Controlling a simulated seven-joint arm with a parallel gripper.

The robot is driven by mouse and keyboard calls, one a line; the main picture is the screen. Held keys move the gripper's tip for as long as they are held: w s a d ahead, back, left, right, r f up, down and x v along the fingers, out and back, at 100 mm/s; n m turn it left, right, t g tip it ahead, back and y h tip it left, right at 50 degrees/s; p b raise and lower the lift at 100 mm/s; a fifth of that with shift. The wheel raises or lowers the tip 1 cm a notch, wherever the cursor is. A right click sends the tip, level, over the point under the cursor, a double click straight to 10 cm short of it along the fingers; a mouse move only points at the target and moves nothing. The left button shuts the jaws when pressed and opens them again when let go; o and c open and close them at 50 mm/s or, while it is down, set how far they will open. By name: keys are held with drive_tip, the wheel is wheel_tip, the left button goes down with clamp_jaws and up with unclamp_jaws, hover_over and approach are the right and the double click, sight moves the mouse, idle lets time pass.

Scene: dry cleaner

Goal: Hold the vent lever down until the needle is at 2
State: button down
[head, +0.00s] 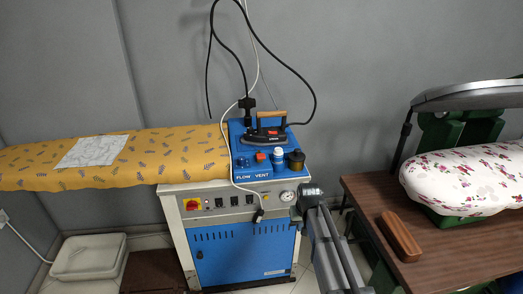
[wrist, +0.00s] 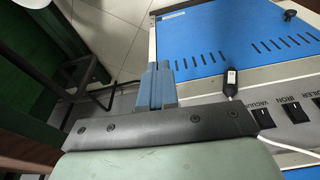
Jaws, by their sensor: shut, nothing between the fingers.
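In the head view the blue-topped steam station stands at centre, with the word VENT on its top. A small red control (head: 261,155) sits above that word; I cannot tell if it is the vent lever. A round white gauge (head: 287,196) is on the station's front panel, and its needle is too small to read. My gripper (head: 297,214) is beside the panel's right end, close to the gauge and below the top. In the wrist view my gripper (wrist: 156,86) has its fingers together, empty, over the cabinet's edge and floor. The gauge and vent control do not show there.
An iron (head: 267,134) rests on the station, with a white-and-blue bottle (head: 278,157) and dark pot (head: 295,160) near it. A yellow ironing board (head: 180,150) extends left. A brown table (head: 440,250) stands right. A cable hangs across the front panel.

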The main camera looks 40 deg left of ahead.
drive_tip(key=w+a+r+n+t+y, duration=0.1)
drive_tip(key=w+a+r+n+y, duration=0.2)
drive_tip(key=a+r, duration=1.7)
wheel_tip(320, 180, up, 16)
drive_tip(key=n+g+h, duration=0.3)
drive_tip(key=n+h, duration=0.1)
drive_tip(key=n, duration=1.1)
hover_over(261, 156)
drive_tip(key=shift+w+f+n, duration=0.15)
drive_tip(key=shift+w+n, duration=0.05)
drive_tip(key=shift+n, duration=0.3)
drive_tip(key=shift+f, duration=0.1)
wheel_tip(261, 156, down, 14)
drive_tip(key=shift+r, duration=0.1)
